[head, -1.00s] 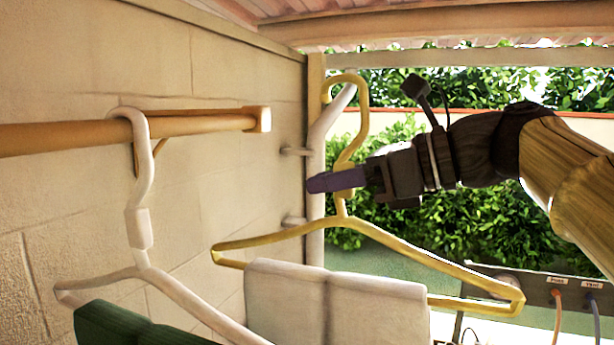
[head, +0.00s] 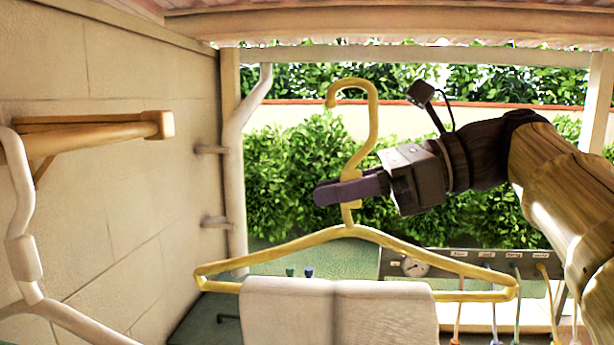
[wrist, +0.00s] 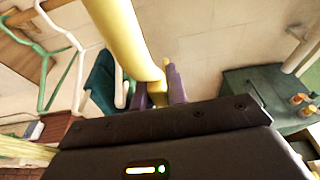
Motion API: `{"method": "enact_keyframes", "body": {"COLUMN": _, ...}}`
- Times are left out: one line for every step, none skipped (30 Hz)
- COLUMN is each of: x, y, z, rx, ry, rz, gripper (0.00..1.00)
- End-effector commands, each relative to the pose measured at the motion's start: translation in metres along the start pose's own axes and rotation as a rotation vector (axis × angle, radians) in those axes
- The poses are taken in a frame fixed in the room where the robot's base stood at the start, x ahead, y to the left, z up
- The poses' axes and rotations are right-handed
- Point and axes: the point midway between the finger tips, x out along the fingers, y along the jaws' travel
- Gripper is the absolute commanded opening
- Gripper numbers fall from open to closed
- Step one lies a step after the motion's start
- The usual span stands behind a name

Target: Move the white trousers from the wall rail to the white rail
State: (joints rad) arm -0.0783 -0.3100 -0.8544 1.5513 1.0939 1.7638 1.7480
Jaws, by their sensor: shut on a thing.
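My gripper (head: 350,190) is shut on the neck of a yellow hanger (head: 365,110), just below its hook. The white trousers (head: 335,310) hang folded over the hanger's lower bar, and their bottom is cut off by the frame. The hanger's hook is free in the air, clear of the wooden wall rail (head: 90,132) at the left. In the wrist view the yellow hanger (wrist: 120,40) runs between the purple fingers (wrist: 175,85). I cannot make out the white rail in these frames.
A white hanger (head: 24,258) hangs on the wall rail at the left edge. Dark green cloth (wrist: 100,82) and a green hanger (wrist: 47,60) show in the wrist view. A white pipe (head: 235,150) stands by the wall corner. A grey panel with a gauge (head: 414,266) and hoses is behind.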

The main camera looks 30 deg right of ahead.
Motion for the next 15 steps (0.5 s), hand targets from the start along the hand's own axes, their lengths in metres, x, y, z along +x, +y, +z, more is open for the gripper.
{"method": "enact_keyframes", "body": {"x": -0.007, "y": 0.000, "z": 0.002, "rx": 0.001, "ry": -0.003, "rz": -0.001, "gripper": 0.00}}
{"method": "enact_keyframes", "body": {"x": -0.011, "y": 0.000, "z": 0.001, "rx": 0.001, "ry": -0.003, "rz": -0.001, "gripper": 0.00}}
{"method": "enact_keyframes", "body": {"x": -0.015, "y": 0.000, "z": 0.000, "rx": 0.000, "ry": -0.003, "rz": -0.001, "gripper": 0.00}}
{"method": "enact_keyframes", "body": {"x": -0.019, "y": 0.000, "z": -0.001, "rx": 0.000, "ry": -0.003, "rz": 0.000, "gripper": 0.00}}
{"method": "enact_keyframes", "body": {"x": -0.023, "y": 0.000, "z": -0.002, "rx": 0.000, "ry": -0.003, "rz": -0.001, "gripper": 0.00}}
{"method": "enact_keyframes", "body": {"x": -0.027, "y": 0.000, "z": -0.003, "rx": 0.000, "ry": -0.003, "rz": -0.001, "gripper": 0.00}}
{"method": "enact_keyframes", "body": {"x": -0.031, "y": 0.000, "z": -0.004, "rx": 0.000, "ry": -0.003, "rz": 0.000, "gripper": 0.00}}
{"method": "enact_keyframes", "body": {"x": -0.034, "y": 0.000, "z": -0.005, "rx": 0.000, "ry": -0.003, "rz": 0.000, "gripper": 0.00}}
{"method": "enact_keyframes", "body": {"x": -0.038, "y": 0.000, "z": -0.008, "rx": -0.001, "ry": -0.002, "rz": -0.001, "gripper": 0.00}}
{"method": "enact_keyframes", "body": {"x": -0.042, "y": 0.000, "z": -0.010, "rx": -0.001, "ry": -0.002, "rz": 0.000, "gripper": 0.00}}
{"method": "enact_keyframes", "body": {"x": -0.046, "y": -0.001, "z": -0.011, "rx": -0.001, "ry": -0.002, "rz": -0.001, "gripper": 0.00}}
{"method": "enact_keyframes", "body": {"x": -0.050, "y": 0.000, "z": -0.012, "rx": -0.001, "ry": -0.002, "rz": 0.000, "gripper": 0.00}}
{"method": "enact_keyframes", "body": {"x": -0.053, "y": 0.000, "z": -0.013, "rx": -0.001, "ry": -0.002, "rz": 0.000, "gripper": 0.00}}
{"method": "enact_keyframes", "body": {"x": -0.055, "y": 0.000, "z": -0.013, "rx": 0.000, "ry": -0.002, "rz": 0.000, "gripper": 0.00}}
{"method": "enact_keyframes", "body": {"x": -0.058, "y": 0.000, "z": -0.014, "rx": -0.001, "ry": -0.002, "rz": -0.001, "gripper": 0.00}}
